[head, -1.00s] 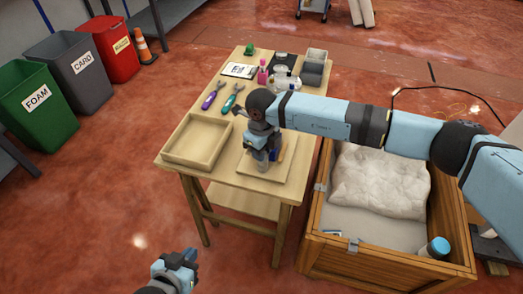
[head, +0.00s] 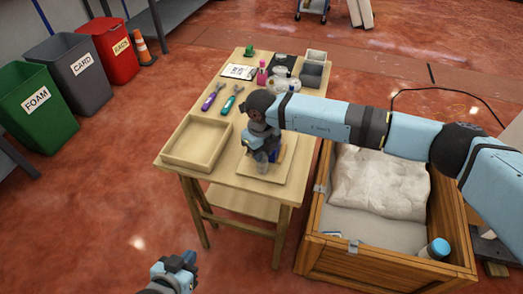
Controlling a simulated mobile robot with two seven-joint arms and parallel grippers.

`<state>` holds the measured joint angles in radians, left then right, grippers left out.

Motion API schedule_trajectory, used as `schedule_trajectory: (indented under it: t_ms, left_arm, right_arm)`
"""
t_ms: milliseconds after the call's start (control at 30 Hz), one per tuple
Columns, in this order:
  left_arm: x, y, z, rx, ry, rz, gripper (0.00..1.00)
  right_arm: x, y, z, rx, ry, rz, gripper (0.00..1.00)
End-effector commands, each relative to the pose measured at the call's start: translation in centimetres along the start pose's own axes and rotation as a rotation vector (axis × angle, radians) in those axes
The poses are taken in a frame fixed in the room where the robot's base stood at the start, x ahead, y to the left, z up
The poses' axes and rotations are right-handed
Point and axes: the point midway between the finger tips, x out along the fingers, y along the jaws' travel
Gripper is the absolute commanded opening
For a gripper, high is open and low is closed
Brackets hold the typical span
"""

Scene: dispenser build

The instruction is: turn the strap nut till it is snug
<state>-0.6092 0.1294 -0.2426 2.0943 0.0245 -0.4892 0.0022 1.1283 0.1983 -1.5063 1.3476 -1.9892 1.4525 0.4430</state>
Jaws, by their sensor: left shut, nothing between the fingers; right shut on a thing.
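My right gripper (head: 264,162) points down over the square wooden board (head: 281,176) at the front right of the table. It is shut on a small part at the dispenser assembly. The strap nut is hidden by the gripper and wrist, so its seating cannot be seen. A blue piece (head: 281,153) and a greyish, clear-looking part (head: 261,168) show beside and below the fingers. My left gripper (head: 188,260) is shut and empty, low in front of the table, away from the board.
An empty wooden tray (head: 184,165) sits left of the board. Purple-handled (head: 209,101) and green-handled (head: 229,104) tools lie behind it. Bottles, jars and bins fill the table's back. A wooden crate (head: 325,262) with a pale cushion (head: 380,183) stands right, under my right arm.

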Motion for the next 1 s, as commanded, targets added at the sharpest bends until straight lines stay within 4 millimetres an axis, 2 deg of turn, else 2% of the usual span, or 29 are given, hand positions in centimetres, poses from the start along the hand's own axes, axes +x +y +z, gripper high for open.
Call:
schedule_trajectory:
  t_ms: [33,100,133,467,633,1000]
  left_arm:
    - [0.0,0.0,0.0,0.000,0.000,0.000,0.00]
    - [0.0,0.0,0.0,0.000,0.000,0.000,0.00]
    - [0.0,0.0,0.0,0.000,0.000,0.000,0.00]
    - [0.0,0.1,-0.1,-0.003,0.002,0.000,0.00]
    - [-0.1,0.1,-0.2,-0.006,0.002,0.000,0.00]
    - [-0.1,0.1,-0.2,-0.008,-0.001,0.000,0.00]
  right_arm:
    - [-0.1,-0.1,0.0,0.000,-0.001,-0.001,0.30]
    - [-0.1,-0.1,0.0,0.000,-0.001,-0.001,0.46]
    - [-0.1,0.0,0.0,0.000,-0.001,-0.001,0.49]
    - [-0.5,0.0,0.0,-0.001,-0.001,-0.001,0.49]
    - [-3.0,0.0,0.1,-0.002,-0.003,-0.001,0.49]
    - [-11.1,-0.1,0.0,-0.002,-0.003,-0.002,0.49]
